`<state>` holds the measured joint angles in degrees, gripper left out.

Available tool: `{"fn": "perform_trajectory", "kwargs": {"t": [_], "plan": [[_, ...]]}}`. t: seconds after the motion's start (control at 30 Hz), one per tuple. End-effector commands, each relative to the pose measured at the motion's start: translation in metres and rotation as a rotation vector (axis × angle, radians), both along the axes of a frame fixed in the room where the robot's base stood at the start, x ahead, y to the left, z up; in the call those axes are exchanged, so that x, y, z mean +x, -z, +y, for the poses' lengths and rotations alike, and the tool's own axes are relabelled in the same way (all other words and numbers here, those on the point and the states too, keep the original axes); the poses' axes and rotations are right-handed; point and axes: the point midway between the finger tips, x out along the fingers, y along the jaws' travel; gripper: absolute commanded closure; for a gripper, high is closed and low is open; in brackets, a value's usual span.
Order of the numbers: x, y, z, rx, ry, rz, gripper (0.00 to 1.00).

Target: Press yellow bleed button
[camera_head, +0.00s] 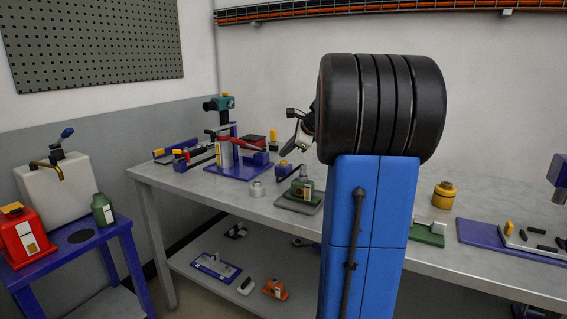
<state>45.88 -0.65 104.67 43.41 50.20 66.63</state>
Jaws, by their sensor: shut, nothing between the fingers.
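Several small yellow parts show on the grey bench, and I cannot tell which one is the bleed button. One upright yellow piece (273,136) stands beside a red and black block on the bench's far side. A smaller yellow part (283,163) sits on a dark blue fitting nearer the front. Another yellow piece (509,227) is on a pale plate at the right.
A purple-based rig with a teal motor (218,103) and a grey and red cylinder (224,152) crowd the bench's left part. A yellow round canister (444,195) stands at right. A blue side table (76,242) holds a red can. My blue arm column hides the bench's middle.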

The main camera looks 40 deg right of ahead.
Motion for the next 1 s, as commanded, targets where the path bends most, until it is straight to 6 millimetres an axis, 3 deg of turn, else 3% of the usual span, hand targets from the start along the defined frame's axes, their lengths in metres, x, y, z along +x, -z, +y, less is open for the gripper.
{"fn": "perform_trajectory", "kwargs": {"t": [0.37,1.0], "plan": [[0.000,-0.003,0.000,0.000,0.000,0.000,1.00],[0.000,-0.050,0.000,0.000,-0.001,-0.001,1.00]]}}
